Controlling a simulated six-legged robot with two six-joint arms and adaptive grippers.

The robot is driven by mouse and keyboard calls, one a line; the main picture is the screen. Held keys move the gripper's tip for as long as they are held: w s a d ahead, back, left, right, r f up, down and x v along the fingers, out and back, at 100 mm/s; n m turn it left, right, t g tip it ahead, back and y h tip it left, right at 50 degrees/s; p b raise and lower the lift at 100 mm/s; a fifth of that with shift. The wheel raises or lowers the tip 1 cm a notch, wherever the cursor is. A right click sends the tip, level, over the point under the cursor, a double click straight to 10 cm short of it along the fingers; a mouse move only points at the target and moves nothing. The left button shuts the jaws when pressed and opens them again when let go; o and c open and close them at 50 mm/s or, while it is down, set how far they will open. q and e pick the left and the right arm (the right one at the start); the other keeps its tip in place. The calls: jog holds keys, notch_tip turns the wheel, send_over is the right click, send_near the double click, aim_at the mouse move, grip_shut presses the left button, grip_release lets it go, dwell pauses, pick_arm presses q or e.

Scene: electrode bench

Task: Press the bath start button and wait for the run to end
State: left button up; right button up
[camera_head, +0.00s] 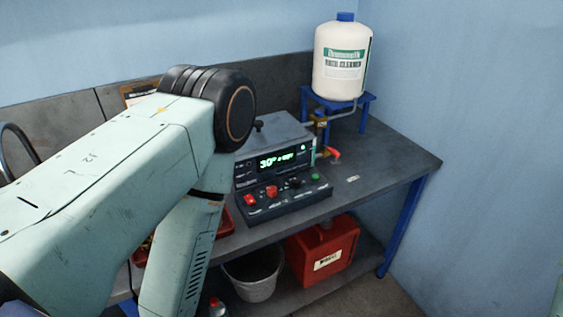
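The bath (275,137) is a grey box with a lid and a black knob, standing on the bench. Its lit display (276,161) shows green characters that begin with 30; the rest is too small to read surely. On the sloped panel below are a red switch (250,200), a red knob (271,191), a black knob (295,183) and a green button (315,177). I cannot read which one is the start button. My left arm crosses the left half of the view and hides the bath's left side. Neither gripper shows.
A white cleaner jug (342,85) with a blue cap stands on a blue stand (366,97) behind, with a pipe and a red-handled valve (333,153). The bench top (385,175) is mostly clear at right. Below are a bucket (258,287) and a red container (303,252).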

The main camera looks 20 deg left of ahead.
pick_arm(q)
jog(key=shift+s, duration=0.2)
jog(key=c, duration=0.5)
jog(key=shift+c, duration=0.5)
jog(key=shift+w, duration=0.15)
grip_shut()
